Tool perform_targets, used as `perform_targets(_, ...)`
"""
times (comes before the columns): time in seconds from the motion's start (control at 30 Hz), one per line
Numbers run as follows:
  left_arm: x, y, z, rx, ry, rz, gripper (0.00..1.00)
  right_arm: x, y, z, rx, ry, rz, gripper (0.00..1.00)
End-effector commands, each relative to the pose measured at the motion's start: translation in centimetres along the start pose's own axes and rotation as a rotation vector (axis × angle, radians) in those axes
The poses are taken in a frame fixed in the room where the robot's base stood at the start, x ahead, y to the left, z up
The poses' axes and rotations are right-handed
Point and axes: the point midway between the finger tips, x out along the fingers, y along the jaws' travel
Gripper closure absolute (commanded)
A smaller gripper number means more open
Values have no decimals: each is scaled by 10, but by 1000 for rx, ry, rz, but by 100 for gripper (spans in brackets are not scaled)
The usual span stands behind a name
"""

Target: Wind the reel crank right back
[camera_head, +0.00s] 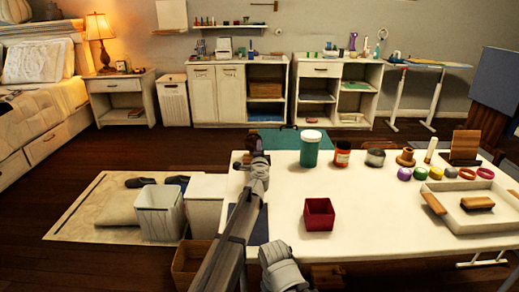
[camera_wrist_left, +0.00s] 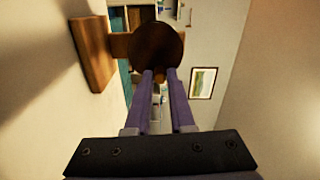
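The reel shows large in the left wrist view: a wooden block (camera_wrist_left: 95,52) at left, a short shaft, and a dark brown round disc (camera_wrist_left: 155,46). A small wooden crank handle (camera_wrist_left: 158,76) sticks out from the disc's lower edge. My left gripper (camera_wrist_left: 159,75) has its purple fingertips on both sides of this handle, and they look closed on it. In the head view my left gripper (camera_head: 256,158) is at the left end of the white table, by the small dark reel (camera_head: 253,140), which it partly hides.
The white table (camera_head: 370,222) bears a red open box (camera_head: 318,214), a green jar (camera_head: 310,148), an orange-labelled jar (camera_head: 342,153) and a tray (camera_head: 455,218) at right. A white bin (camera_head: 159,212) stands on the floor at left. The table's middle has free room.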

Motion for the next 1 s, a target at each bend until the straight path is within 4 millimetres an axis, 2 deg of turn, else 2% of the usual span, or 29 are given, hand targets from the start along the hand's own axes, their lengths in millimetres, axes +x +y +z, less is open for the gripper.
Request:
perform_targets(0.03, 0, 0, 0, 0, 0, 0, 72, 0, 0, 0, 0, 0, 0, 16)
perform_targets(0.2, 0, 0, 0, -1, -1, 0, 52, 0, 0, 0, 0, 0, 0, 16)
perform_targets(0.57, -4, 0, 0, -1, 0, 0, 52, 0, 0, 0, 0, 0, 0, 16)
perform_targets(0.77, -26, 0, 1, -1, 0, 0, 52, 1, 0, 0, 0, 0, 0, 16)
perform_targets(1.0, -66, 0, 1, -1, 0, -1, 52, 1, 0, 0, 0, 0, 0, 16)
